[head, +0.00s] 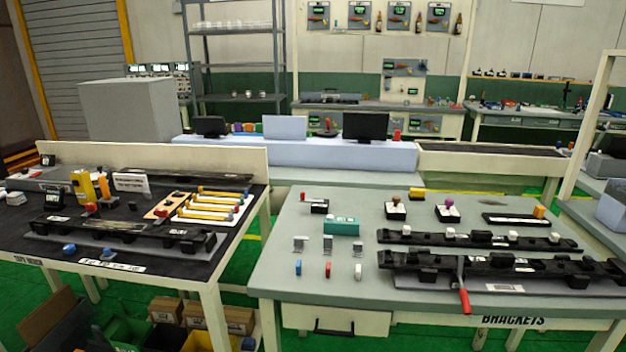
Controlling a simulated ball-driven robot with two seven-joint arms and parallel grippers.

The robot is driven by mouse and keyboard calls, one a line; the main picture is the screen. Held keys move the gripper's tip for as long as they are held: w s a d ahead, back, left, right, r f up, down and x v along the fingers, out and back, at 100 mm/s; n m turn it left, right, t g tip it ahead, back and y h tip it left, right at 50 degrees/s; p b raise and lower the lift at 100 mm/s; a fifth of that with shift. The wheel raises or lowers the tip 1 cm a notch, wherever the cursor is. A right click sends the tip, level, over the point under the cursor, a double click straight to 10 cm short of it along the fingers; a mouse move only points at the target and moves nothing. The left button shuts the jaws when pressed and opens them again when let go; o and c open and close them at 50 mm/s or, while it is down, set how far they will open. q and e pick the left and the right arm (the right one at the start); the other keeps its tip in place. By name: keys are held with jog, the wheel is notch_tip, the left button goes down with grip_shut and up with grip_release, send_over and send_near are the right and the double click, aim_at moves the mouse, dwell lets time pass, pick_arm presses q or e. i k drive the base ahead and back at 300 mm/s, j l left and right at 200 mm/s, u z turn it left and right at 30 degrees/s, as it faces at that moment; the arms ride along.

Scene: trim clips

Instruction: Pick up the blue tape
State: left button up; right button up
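Several small blue things show, and they are too small for me to tell which is the blue tape. A round blue piece (69,249) lies near the front edge of the black-topped left table (150,283). A second blue piece (107,255) is just right of it. A small upright blue piece (298,268) is on the grey right table (300,218), left of a red and a white one. Neither of my grippers is in view.
Long black trim parts lie on the left table (120,232) and the right table (480,238). A red-handled tool (465,300) overhangs the right table's front. A teal box (341,226) stands behind small metal clips. A gap of green floor (238,250) separates the tables.

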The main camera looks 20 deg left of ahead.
aim_at(245, 194)
jog(key=u, duration=1.25)
